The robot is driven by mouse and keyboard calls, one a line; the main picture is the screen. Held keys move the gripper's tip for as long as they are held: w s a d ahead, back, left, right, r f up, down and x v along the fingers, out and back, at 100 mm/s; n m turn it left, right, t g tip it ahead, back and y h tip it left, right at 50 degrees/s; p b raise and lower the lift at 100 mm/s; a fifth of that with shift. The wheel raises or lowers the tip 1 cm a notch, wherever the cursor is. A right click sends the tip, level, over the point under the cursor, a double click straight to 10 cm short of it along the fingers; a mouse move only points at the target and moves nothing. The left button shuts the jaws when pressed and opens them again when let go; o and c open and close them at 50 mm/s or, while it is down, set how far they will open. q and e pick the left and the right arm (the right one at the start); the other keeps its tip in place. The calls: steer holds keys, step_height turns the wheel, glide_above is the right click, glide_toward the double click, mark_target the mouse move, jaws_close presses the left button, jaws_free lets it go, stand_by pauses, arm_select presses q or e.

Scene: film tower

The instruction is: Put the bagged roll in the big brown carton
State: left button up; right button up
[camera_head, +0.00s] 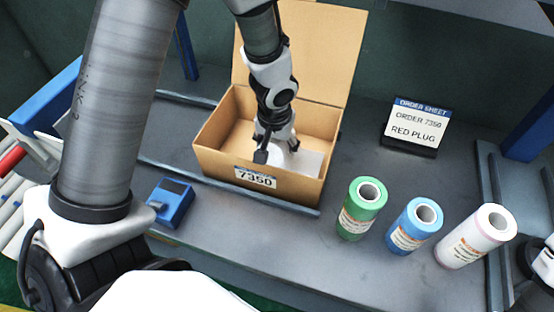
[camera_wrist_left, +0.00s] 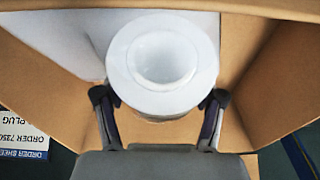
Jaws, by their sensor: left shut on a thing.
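The big brown carton (camera_head: 212,165) stands open on the grey bench, its lid flap raised at the back and a 7350 label on its front. My left gripper (camera_head: 276,148) reaches down into it from above. In the left wrist view the gripper (camera_wrist_left: 160,102) is shut on a white roll (camera_wrist_left: 123,65), with one finger on each side. The roll is inside the carton's walls; whether it touches the floor I cannot tell. Its bag cannot be clearly made out. In the head view the gripper hides most of the roll.
Green (camera_head: 352,222), blue (camera_head: 404,240) and white-pink (camera_head: 465,248) rolls stand right of the carton. An order sheet stand (camera_head: 415,125) reads ORDER 7350, RED PLUG. A blue device (camera_head: 172,203) lies front left. A white sheet (camera_head: 308,163) lies inside the carton.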

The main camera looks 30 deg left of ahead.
arm_select(q)
steer(key=f+b, duration=0.2)
steer(key=f, duration=0.1)
steer(key=f+b, duration=0.1)
steer(key=f, duration=0.1)
steer(key=shift+s, duration=0.25)
steer(key=o, duration=1.6)
steer(key=shift+w, duration=0.1)
steer(key=shift+o, duration=0.8)
steer(key=shift+w, duration=0.1)
steer(key=r+p, duration=0.2)
steer(key=r, duration=0.1)
steer(key=s+r+p, duration=0.1)
steer(key=r+p, duration=0.1)
steer(key=r, duration=0.2)
steer(key=r+p, duration=0.3)
steer(key=r, duration=0.1)
steer(key=shift+s+d+r, duration=0.15)
steer(key=shift+s+d, duration=0.2)
steer(key=shift+r, duration=0.35)
